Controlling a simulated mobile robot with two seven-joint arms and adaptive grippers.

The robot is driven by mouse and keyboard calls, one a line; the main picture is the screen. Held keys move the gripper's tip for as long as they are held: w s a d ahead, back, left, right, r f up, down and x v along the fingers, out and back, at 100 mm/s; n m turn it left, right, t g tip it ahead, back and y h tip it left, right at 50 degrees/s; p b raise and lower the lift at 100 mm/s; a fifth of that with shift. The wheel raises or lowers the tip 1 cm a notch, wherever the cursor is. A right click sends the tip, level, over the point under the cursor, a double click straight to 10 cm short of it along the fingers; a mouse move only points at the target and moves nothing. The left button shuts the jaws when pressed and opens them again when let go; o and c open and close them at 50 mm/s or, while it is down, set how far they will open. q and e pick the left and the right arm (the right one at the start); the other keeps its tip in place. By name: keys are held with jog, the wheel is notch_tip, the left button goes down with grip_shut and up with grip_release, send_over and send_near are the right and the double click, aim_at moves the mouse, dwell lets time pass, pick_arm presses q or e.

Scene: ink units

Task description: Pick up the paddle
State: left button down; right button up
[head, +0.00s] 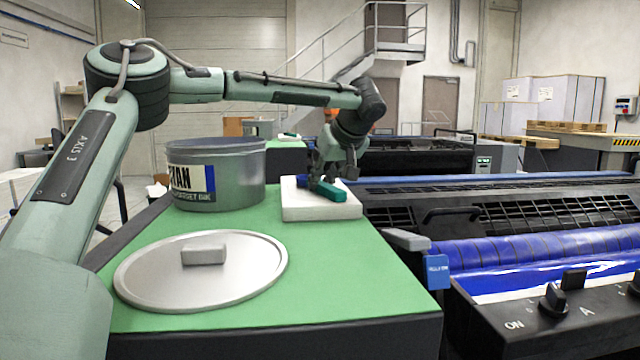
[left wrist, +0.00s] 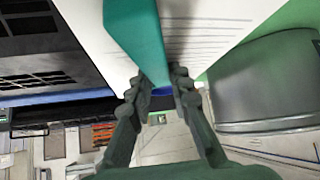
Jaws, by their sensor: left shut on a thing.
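The paddle (head: 328,191) is teal with a blue part at its left end, and it rests on or just above a white block (head: 320,209); I cannot tell which. My left gripper (head: 332,176) comes down on it from above and is shut on it. In the left wrist view the teal paddle (left wrist: 135,32) runs from the top edge down between the fingertips of my left gripper (left wrist: 160,82). The fingers hide part of the paddle. My right gripper is not in view.
A grey ink tin (head: 240,178) stands left of the white block on the green table top (head: 345,265). A round metal lid (head: 150,275) lies in front. A machine with a blue roller (head: 540,248) stands close on the right. The table's front right is clear.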

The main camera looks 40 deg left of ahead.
aim_at(322, 183)
pick_arm(q)
notch_tip(322, 183, up, 18)
dwell(0.5)
jog(key=c, duration=1.9)
grip_release()
grip_shut()
